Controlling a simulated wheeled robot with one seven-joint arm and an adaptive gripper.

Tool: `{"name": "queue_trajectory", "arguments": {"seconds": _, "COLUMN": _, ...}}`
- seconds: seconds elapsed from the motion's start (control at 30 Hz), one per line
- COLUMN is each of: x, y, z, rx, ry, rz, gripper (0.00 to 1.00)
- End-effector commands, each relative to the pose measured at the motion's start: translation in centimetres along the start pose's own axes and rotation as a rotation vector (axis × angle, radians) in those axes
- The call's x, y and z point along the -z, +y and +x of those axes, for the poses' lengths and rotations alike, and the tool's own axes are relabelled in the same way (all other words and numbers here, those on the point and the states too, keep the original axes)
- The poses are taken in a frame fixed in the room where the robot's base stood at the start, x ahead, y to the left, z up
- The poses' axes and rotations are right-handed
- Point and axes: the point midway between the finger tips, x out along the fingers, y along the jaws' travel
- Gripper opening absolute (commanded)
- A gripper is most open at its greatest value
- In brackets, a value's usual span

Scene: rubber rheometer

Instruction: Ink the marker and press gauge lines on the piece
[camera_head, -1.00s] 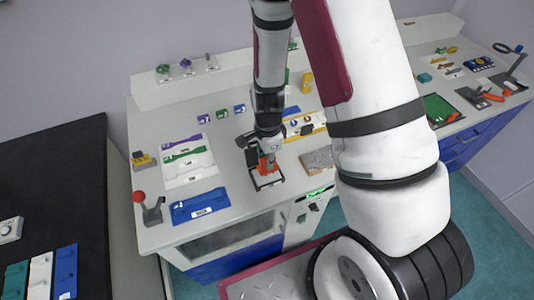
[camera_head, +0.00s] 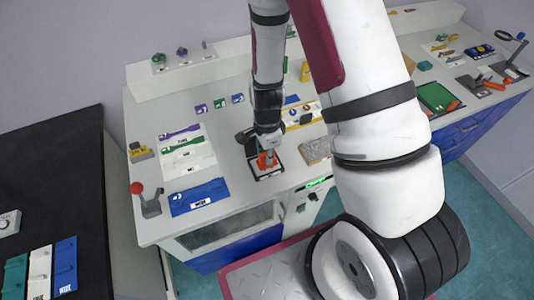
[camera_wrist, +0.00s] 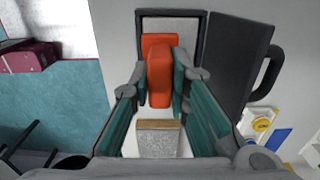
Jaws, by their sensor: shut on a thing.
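My gripper (camera_wrist: 153,90) is shut on an orange marker (camera_wrist: 159,72), with a teal-padded finger on each side of it. The marker also shows in the head view (camera_head: 266,160). It is over the black-framed ink pad (camera_wrist: 173,21), which has a pale surface and its dark lid (camera_wrist: 238,55) open beside it. I cannot tell whether the marker touches the pad. A speckled grey block (camera_head: 316,151), possibly the piece, lies just right of the pad in the head view. It also shows between my fingers in the wrist view (camera_wrist: 158,139).
A red-knobbed lever (camera_head: 137,187) and a blue tray (camera_head: 200,197) stand left of the pad, with white, green and purple trays behind. A yellow-labelled holder (camera_head: 141,152) stands at the left edge. The counter's front edge is close to the pad.

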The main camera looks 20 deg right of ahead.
Motion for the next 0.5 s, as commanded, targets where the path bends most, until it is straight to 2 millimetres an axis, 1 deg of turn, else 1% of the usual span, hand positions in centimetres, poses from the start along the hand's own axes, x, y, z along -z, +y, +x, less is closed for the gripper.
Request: {"name": "queue_trajectory", "arguments": {"seconds": 0.5, "x": 0.0, "y": -0.04, "z": 0.31, "rx": 0.0, "ry": 0.0, "rz": 0.0, "gripper": 0.0}}
